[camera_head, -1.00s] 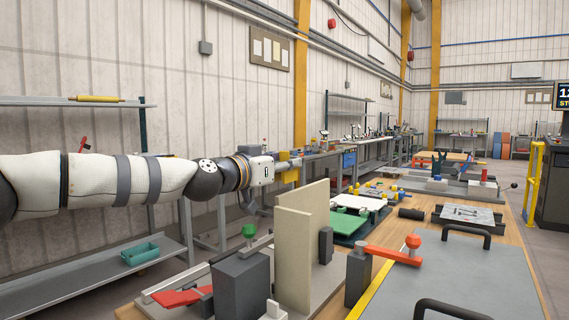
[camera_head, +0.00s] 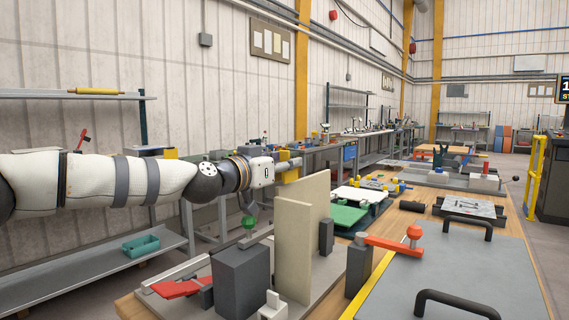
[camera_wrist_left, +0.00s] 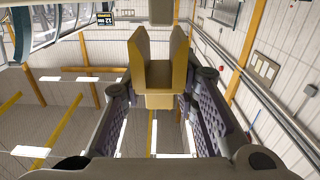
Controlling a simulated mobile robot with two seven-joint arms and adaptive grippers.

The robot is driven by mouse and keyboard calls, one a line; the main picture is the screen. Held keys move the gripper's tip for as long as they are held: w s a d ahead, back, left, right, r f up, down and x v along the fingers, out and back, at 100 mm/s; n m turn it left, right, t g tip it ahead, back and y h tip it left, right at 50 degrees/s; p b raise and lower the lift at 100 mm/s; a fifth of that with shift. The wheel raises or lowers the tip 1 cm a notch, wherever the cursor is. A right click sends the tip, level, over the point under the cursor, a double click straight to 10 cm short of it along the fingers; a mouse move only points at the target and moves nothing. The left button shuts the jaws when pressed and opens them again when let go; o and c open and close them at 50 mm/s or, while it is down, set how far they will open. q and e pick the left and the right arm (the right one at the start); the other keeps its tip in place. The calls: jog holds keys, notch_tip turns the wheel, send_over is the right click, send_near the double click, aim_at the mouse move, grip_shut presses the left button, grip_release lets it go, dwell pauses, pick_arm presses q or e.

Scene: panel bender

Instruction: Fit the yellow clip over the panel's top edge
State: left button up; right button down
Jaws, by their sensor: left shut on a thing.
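The yellow clip (camera_wrist_left: 158,76) is held between the two fingers of my left gripper (camera_wrist_left: 160,92) in the left wrist view. It is U-shaped, and its two prongs point away from the gripper. In the head view my left gripper (camera_head: 287,165) is small and partly hidden by its own wrist. It appears above and behind the beige panel (camera_head: 293,250), apart from its top edge. The panel stands upright on the bench, with a second beige face (camera_head: 318,205) behind it. My right gripper is not in view.
A green tray (camera_head: 345,218) lies behind.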

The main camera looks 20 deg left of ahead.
pick_arm(q)
jog(key=shift+f, duration=0.5)
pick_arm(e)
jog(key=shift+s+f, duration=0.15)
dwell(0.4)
pick_arm(q)
jog(key=o, duration=1)
jog(key=shift+r+p, duration=0.4)
jog(key=shift+r, duration=1.9)
jog(key=shift+r+p, duration=0.3)
jog(key=shift+r, duration=1.95)
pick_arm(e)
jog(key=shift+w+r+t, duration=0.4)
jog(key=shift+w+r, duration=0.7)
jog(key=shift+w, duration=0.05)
pick_arm(q)
jog(key=shift+f, duration=0.1)
